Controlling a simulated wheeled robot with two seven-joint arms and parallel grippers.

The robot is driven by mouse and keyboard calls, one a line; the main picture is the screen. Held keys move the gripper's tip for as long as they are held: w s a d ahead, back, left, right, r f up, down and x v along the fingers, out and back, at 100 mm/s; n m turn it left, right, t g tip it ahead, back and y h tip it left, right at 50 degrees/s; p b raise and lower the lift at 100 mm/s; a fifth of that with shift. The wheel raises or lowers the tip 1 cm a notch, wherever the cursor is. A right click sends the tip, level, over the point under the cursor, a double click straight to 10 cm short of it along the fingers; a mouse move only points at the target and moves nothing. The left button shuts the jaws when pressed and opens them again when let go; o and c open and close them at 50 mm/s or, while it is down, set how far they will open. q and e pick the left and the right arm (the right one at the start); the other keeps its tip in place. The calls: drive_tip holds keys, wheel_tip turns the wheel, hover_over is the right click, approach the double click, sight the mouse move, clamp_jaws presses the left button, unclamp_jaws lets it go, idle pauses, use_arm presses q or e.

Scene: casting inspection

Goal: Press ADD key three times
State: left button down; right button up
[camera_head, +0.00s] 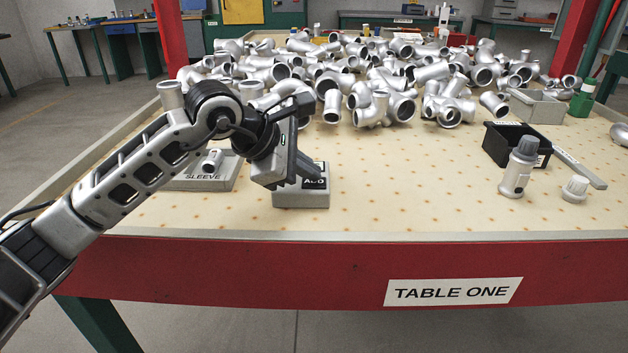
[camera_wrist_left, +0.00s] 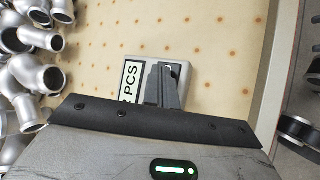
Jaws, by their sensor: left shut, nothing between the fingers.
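A grey box (camera_head: 300,199) stands near the front edge of the table, with a dark key area on top whose lettering is partly covered. My left gripper (camera_head: 312,174) is over this box, its fingers shut and empty, pointing down at its top. In the left wrist view the box (camera_wrist_left: 205,82) carries a white label reading "PCS" (camera_wrist_left: 131,80), its start cut off. The shut fingertips (camera_wrist_left: 166,72) lie over the box beside that label and hide most of the key. I cannot tell whether they touch it. My right gripper is not in view.
A large heap of metal pipe fittings (camera_head: 370,85) fills the back. The front middle is clear.

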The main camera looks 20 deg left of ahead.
sight(309, 184)
use_arm(q)
drive_tip(key=shift+r, duration=0.1)
drive_tip(key=shift+r+p, duration=0.45)
drive_tip(key=shift+r, duration=0.2)
drive_tip(key=shift+r, duration=0.1)
drive_tip(key=shift+r+p, duration=1.7)
drive_tip(key=shift+r, duration=0.75)
idle(0.7)
